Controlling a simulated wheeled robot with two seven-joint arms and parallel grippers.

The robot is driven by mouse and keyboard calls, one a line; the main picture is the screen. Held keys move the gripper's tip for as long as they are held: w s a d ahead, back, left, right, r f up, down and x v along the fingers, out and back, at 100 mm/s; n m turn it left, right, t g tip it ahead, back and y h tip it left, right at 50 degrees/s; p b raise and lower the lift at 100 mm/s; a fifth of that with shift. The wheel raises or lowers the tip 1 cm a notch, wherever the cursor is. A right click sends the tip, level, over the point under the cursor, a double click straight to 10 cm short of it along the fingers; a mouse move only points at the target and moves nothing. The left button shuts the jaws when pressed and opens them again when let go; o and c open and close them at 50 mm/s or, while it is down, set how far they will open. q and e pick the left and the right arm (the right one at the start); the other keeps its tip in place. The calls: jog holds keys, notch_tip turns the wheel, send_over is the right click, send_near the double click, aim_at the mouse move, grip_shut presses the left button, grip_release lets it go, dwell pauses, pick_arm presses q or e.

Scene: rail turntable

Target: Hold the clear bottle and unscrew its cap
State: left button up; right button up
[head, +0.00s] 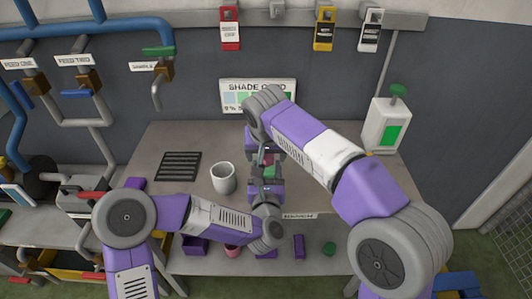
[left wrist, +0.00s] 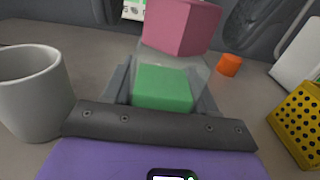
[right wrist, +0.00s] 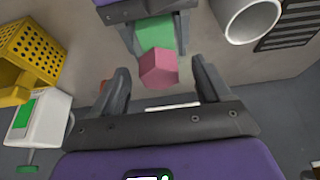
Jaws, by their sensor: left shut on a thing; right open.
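The clear bottle (left wrist: 150,58) stands upright with green contents (left wrist: 162,88) and a pink faceted cap (left wrist: 182,27) on top. My left gripper (left wrist: 162,80) is shut on the bottle's lower body. In the right wrist view the cap (right wrist: 160,70) shows between and just beyond the tips of my right gripper (right wrist: 160,76), which is open; I see no contact with the cap. In the head view, the bottle is mostly hidden between my grippers.
A white mug (head: 223,180) stands left of the bottle, near a dark grate (head: 178,166). A white dispenser (head: 385,124) is at the right. An orange piece (left wrist: 229,65) and a yellow perforated holder (left wrist: 300,122) are nearby. A shade card (head: 258,95) stands behind.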

jog(key=c, duration=1.3)
jog(key=n+y, duration=0.1)
jog(key=n, duration=0.3)
jog(key=shift+w+d+n+g+y, duration=0.1)
jog(key=shift+d+n+g+y, duration=0.05)
jog(key=shift+n+g+y, duration=0.2)
jog(key=shift+c, duration=0.2)
jog(key=shift+n+y, duration=0.25)
jog(key=shift+n, duration=0.4)
jog(key=n+g+y, duration=0.1)
jog(key=n, duration=0.2)
jog(key=shift+n, duration=0.3)
jog(key=shift+n+g+y, duration=0.3)
jog(key=shift+n+g, duration=0.05)
jog(key=shift+n, duration=0.85)
jog(key=shift+w+f+n+g, duration=0.15)
jog(key=shift+n+g, duration=0.25)
jog(key=shift+n, duration=0.6)
jog(key=n+g, duration=0.1)
jog(key=n, duration=0.3)
jog(key=shift+d+y, duration=0.1)
jog(key=shift+y, duration=0.2)
